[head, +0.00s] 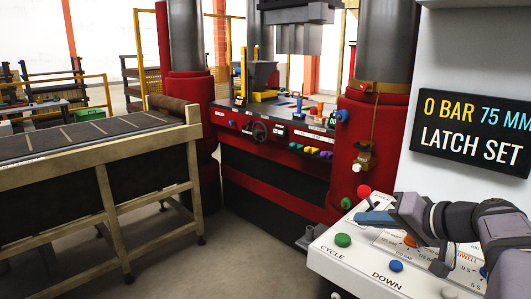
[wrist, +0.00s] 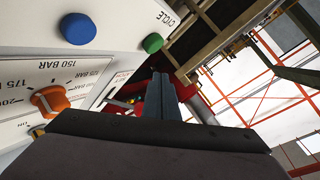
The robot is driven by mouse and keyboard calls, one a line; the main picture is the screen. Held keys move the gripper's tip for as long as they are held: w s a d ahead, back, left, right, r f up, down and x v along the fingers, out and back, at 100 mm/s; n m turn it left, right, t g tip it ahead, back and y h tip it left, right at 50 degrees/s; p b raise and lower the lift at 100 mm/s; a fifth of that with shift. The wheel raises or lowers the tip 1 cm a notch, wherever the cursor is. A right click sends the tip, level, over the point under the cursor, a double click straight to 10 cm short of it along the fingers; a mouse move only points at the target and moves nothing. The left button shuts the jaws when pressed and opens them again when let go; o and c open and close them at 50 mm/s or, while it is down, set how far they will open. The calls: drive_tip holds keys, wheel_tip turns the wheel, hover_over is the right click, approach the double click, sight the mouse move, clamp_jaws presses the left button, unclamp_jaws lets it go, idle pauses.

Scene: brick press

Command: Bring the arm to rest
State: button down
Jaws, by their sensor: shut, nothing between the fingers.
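My gripper (head: 364,217) is at the lower right of the head view, above the white control console (head: 335,262). Its blue-grey fingers lie together, shut and empty; they also show in the wrist view (wrist: 162,88), pointing away over the console edge. My grey arm reaches in from the right edge. The green CYCLE button (head: 343,240) and the blue DOWN button (head: 396,266) are on the console, apart from the fingers. The orange pressure dial (wrist: 50,101) is left of the gripper in the wrist view; my arm partly covers the dial panel in the head view.
A dark display (head: 475,133) reads 0 BAR, 75 MM, LATCH SET. The red press (head: 275,150) with steel columns stands behind the console. A roller-type conveyor table (head: 90,140) is at left. Open floor (head: 215,265) lies between table and console.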

drive_tip(key=s+f+n+g+h+p, duration=0.1)
drive_tip(key=s+n+g, duration=0.1)
drive_tip(key=s, duration=0.2)
drive_tip(key=s+a+f+n+g+h+p, duration=0.1)
drive_tip(key=s+f+n+g+h+p, duration=0.1)
drive_tip(key=s+n, duration=0.1)
drive_tip(key=s+a+f+n+g+h+p, duration=0.1)
drive_tip(key=s+n+g, duration=0.1)
drive_tip(key=s, duration=0.3)
drive_tip(key=shift+s+a+f+n+g+h+p, duration=0.2)
drive_tip(key=shift+a+f+n+g+h+p, duration=0.15)
drive_tip(key=shift+n, duration=0.25)
drive_tip(key=s+a+f+m+g+h+b, duration=0.15)
drive_tip(key=s+f+b, duration=0.25)
drive_tip(key=f, duration=0.7)
drive_tip(key=s+a+f+m+g+b, duration=0.15)
drive_tip(key=s+f+b, duration=0.3)
drive_tip(key=f, duration=0.65)
drive_tip(key=s+a+f+m+g+h+b, duration=0.1)
drive_tip(key=s+a+f+b, duration=0.3)
drive_tip(key=f, duration=0.6)
wheel_tip(320, 180, up, 27)
drive_tip(key=d+p, duration=0.1)
drive_tip(key=p, duration=2.6)
drive_tip(key=shift+m, duration=0.4)
drive_tip(key=shift+d+f, duration=0.1)
drive_tip(key=shift+f, duration=0.2)
